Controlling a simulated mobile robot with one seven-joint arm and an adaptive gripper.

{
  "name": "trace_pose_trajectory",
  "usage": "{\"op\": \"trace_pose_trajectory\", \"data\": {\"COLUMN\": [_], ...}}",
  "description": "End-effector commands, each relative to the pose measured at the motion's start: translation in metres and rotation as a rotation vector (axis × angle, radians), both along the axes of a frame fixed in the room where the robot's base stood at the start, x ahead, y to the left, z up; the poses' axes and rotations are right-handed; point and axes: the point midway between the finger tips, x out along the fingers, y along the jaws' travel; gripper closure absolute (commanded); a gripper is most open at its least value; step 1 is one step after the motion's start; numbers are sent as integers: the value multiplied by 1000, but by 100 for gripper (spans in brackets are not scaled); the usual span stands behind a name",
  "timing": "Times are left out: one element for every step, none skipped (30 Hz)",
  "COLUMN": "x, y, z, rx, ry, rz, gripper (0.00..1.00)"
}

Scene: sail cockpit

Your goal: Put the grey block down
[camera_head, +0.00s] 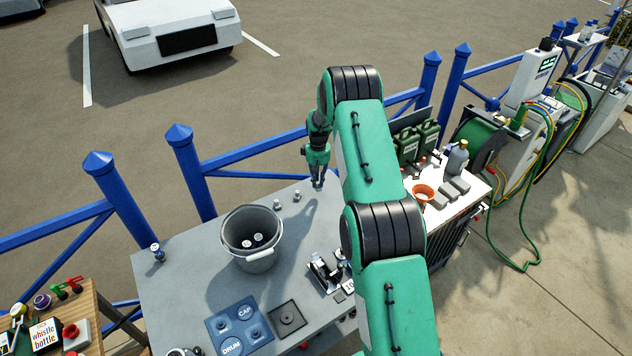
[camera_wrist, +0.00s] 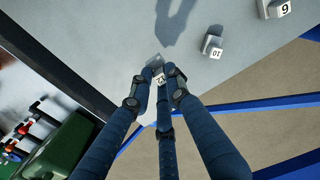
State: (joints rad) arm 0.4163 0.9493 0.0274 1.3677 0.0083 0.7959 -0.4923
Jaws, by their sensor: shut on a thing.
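My gripper (camera_head: 317,184) is at the far right part of the grey table (camera_head: 180,270), near its back edge. Its fingers are shut on a grey block (camera_wrist: 155,63) with a white number label, possibly 12. In the wrist view the fingers partly cover the block. It appears to be above the table top; the exact gap cannot be told. Two other small grey blocks stand on the table to the left of my gripper, one labelled 10 (camera_wrist: 212,43) and another numbered one (camera_wrist: 274,8).
A grey bucket (camera_head: 235,252) with white-topped pieces inside stands mid-table. A blue tray (camera_head: 219,325) and dark square plate (camera_head: 287,320) lie in front. A blue railing (camera_head: 255,145) runs behind. A white-topped cabinet (camera_head: 462,204) with green canisters (camera_head: 428,136) stands to the right.

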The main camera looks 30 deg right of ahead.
Motion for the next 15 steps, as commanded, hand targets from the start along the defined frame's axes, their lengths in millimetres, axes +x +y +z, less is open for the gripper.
{"op": "trace_pose_trajectory", "data": {"x": [7,10,14,18,20,24,27,29,32,33,34,35,36,37,37], "y": [-3,-4,-6,-7,-9,-10,-11,-12,-13,-14,-14,-15,-15,-16,-16], "z": [-1,-2,-2,-2,-3,-4,-3,-3,-4,-4,-4,-4,-4,-4,-4], "rx": [0,0,0,0,0,0,0,-1,0,0,0,0,0,0,0], "ry": [-1,-1,-1,-1,0,0,-1,-1,-1,0,1,0,0,0,0], "rz": [0,0,0,0,0,0,0,0,0,0,0,0,0,0,0], "gripper": [100,100,100,100,100,100,100,100,100,100,100,100,100,100,100]}}
